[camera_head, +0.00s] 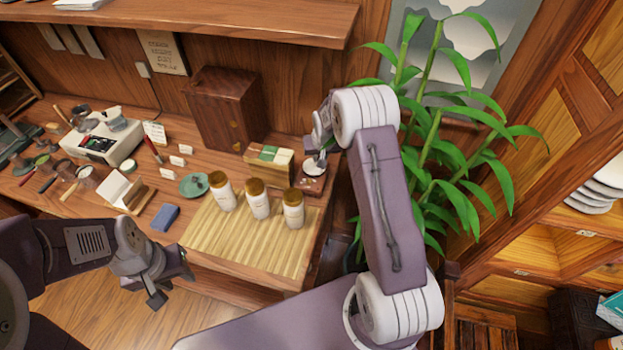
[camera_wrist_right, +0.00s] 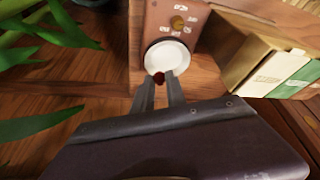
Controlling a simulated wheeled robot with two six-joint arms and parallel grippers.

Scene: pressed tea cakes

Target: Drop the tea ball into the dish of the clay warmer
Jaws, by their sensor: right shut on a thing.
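The clay warmer (camera_head: 313,186) is a reddish-brown block at the right end of the counter, with a round white dish (camera_head: 314,168) in its top. In the right wrist view, the warmer (camera_wrist_right: 160,20) shows a knob and white marks, and its white dish (camera_wrist_right: 168,57) lies just beyond my fingertips. My right gripper (camera_wrist_right: 160,84) is shut on the small dark red tea ball (camera_wrist_right: 160,77), seen against the dish's near edge. The height between ball and dish cannot be told. My left gripper (camera_head: 171,283) is open and empty, in front of the counter.
A green and cream box (camera_head: 270,160) stands left of the warmer. Three jars with brown lids (camera_head: 257,202) stand on a bamboo mat (camera_head: 235,250). A dark wooden cabinet (camera_head: 228,110) is behind. A leafy plant (camera_head: 440,150) grows close to my right arm.

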